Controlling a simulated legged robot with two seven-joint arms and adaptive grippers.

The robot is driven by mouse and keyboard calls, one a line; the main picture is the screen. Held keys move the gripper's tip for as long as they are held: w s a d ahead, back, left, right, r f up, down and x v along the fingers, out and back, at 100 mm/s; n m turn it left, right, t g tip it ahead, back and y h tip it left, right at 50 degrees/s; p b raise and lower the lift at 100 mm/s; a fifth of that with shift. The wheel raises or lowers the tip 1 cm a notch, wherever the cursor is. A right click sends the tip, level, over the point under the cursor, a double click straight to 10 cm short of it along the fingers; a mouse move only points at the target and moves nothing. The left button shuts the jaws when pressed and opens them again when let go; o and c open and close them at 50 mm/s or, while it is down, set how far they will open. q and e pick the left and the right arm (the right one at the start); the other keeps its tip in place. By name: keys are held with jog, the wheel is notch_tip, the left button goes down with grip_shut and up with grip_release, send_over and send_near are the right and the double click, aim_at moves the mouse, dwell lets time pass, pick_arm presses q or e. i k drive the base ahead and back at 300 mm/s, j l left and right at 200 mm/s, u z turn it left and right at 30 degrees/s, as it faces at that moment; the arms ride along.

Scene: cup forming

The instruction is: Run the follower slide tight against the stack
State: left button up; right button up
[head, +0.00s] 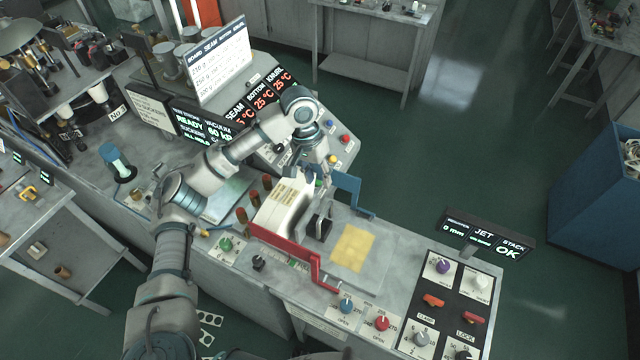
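A white stack (283,207) with a printed label on its top lies in the magazine on the bench, between a red side rail (290,248) and a blue side rail (350,190). A dark upright piece with a grey plate, which looks like the follower slide (319,227), stands at the right end of the stack. Whether it touches the stack I cannot tell. My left gripper (322,183) points down just above and behind the slide, near the blue rail. Its fingers are small and partly hidden, so their opening is unclear. My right gripper is not in view.
A yellow sheet (352,249) lies on the bare plate right of the slide. A control panel (446,305) with knobs and red switches is at the right, under a display (487,237) reading "STACK OK". Several red-topped posts (242,215) stand left of the stack.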

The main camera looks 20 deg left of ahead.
aim_at(314, 225)
jog(key=k, duration=1.5)
